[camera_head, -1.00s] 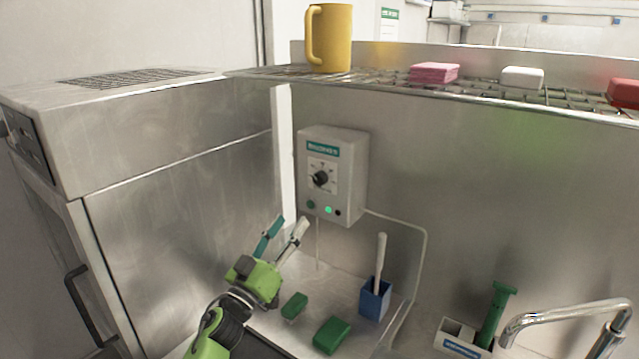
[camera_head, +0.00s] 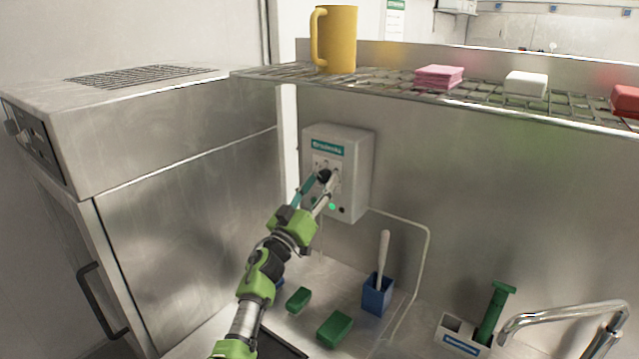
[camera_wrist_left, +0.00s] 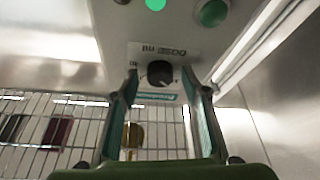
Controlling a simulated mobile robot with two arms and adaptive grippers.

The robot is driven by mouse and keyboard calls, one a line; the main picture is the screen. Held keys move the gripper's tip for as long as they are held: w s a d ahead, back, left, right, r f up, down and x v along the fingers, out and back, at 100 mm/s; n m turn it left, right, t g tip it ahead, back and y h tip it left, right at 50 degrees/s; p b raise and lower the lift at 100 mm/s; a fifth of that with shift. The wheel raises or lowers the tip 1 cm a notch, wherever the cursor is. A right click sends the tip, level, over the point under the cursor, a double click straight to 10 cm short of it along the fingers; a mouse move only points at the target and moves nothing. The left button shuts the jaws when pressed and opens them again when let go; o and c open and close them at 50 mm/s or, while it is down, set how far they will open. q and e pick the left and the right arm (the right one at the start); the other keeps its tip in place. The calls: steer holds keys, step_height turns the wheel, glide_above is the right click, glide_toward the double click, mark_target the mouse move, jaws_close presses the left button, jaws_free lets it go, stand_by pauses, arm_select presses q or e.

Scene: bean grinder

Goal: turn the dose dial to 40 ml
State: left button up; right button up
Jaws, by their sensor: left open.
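The dose dial (camera_wrist_left: 160,73) is a round black knob on the front of a grey wall-mounted dispenser box (camera_head: 357,170). In the head view the dial (camera_head: 324,175) is partly hidden by my left gripper (camera_head: 318,180). The left gripper is open, with its fingertips up at the box face. In the left wrist view the dial sits between the two fingers (camera_wrist_left: 160,92), with a gap on each side. Lettering reading "DOSE ml" shows beside the dial, but the scale numbers and the setting cannot be read. The right gripper is not seen.
A green lamp (camera_head: 332,207) glows low on the box. Below are a blue holder (camera_head: 376,295) with a white-handled tool and green sponges (camera_head: 335,328). A wire shelf (camera_head: 400,88) with a yellow mug (camera_head: 335,40) is above. A steel machine (camera_head: 180,200) stands left.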

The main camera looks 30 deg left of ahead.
arm_select(q)
steer(key=shift+r, duration=0.1)
steer(key=c, duration=1.1)
